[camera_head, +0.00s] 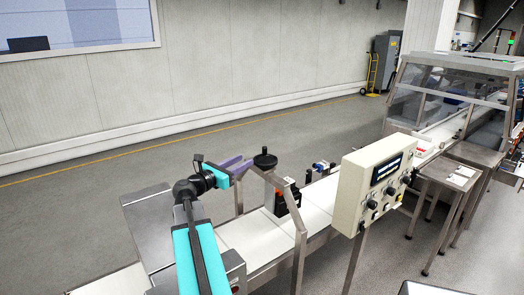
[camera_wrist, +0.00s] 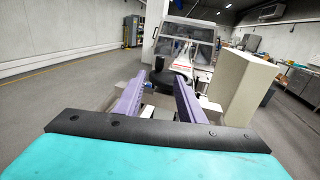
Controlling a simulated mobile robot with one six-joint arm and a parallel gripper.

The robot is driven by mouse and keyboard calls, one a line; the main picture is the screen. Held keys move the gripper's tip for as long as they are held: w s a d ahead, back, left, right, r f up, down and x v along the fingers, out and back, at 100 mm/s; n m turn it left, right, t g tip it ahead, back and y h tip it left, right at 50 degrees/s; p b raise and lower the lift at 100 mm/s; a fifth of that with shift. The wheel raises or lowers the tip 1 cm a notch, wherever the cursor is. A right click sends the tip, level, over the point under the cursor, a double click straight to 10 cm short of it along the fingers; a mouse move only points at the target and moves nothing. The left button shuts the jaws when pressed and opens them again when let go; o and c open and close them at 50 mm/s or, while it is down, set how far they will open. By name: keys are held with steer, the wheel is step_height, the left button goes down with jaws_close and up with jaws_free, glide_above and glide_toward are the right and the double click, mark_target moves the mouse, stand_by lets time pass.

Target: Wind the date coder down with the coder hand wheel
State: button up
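The coder hand wheel (camera_head: 265,159) is a black disc with a small knob on top, on the metal frame over the conveyor. The date coder (camera_head: 287,196) looks to be the dark unit with orange marks below and right of it. My gripper (camera_head: 248,163) has purple fingers and reaches toward the wheel from the left. In the wrist view my gripper (camera_wrist: 160,77) is open, with a clear gap between its fingers. The black wheel (camera_wrist: 181,67) shows just ahead, near the fingertips. I cannot tell whether the fingers touch it.
A beige control box (camera_head: 373,185) with a screen and knobs stands right of the coder. The white conveyor (camera_head: 316,212) runs under the frame toward a clear-sided guarded machine (camera_head: 440,92). A steel side table (camera_head: 450,172) stands at right.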

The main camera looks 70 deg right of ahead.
mark_target(263, 151)
steer(key=shift+d, duration=0.1)
steer(key=b+x, duration=0.1)
steer(key=x, duration=1.2)
steer(key=shift+s+d, duration=0.15)
steer(key=shift+d, duration=0.15)
jaws_close()
steer(key=shift+d, duration=0.2)
steer(key=shift+a+f, duration=0.1)
steer(key=shift+a, duration=0.05)
